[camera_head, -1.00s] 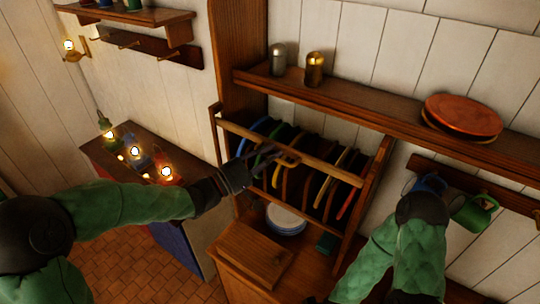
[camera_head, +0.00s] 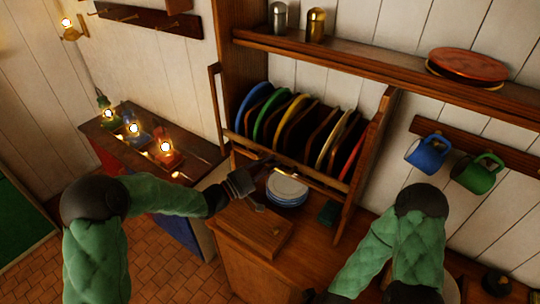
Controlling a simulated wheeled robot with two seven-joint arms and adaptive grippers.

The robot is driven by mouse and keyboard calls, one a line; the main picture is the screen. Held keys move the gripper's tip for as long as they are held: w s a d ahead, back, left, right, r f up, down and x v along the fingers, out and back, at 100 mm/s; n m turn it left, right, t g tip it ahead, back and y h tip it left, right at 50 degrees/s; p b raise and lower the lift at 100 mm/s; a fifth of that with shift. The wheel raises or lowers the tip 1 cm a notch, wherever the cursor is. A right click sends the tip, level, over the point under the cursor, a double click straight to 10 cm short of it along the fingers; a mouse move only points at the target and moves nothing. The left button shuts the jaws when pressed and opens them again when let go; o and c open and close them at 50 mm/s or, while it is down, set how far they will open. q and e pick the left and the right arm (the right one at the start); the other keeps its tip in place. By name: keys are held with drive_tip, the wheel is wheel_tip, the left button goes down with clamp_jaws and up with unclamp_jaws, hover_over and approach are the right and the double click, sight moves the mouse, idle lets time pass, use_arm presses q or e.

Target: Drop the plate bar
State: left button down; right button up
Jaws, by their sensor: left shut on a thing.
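The plate bar (camera_head: 318,176) is a wooden rail running across the front of the plate rack (camera_head: 368,150), low before the bottoms of the plates. Several coloured plates (camera_head: 297,122) stand upright on edge in the rack, their upper parts uncovered.
A stack of white plates (camera_head: 287,192) and a wooden board (camera_head: 247,228) lie on the counter below. A shelf (camera_head: 370,66) runs above the rack. Blue (camera_head: 428,153) and green (camera_head: 477,175) mugs hang at right. Lit lamps (camera_head: 165,152) stand at left.

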use_arm(q)
wheel_tip(320, 180, down, 4)
drive_tip(key=shift+f+b, duration=0.1)
drive_tip(key=shift+b, duration=0.55)
drive_tip(key=shift+s, duration=0.1)
drive_tip(key=c, duration=1.4)
unclamp_jaws()
drive_tip(key=o, duration=0.3)
drive_tip(key=shift+f, duration=0.1)
drive_tip(key=shift+d, duration=0.1)
drive_tip(key=v, duration=1.2)
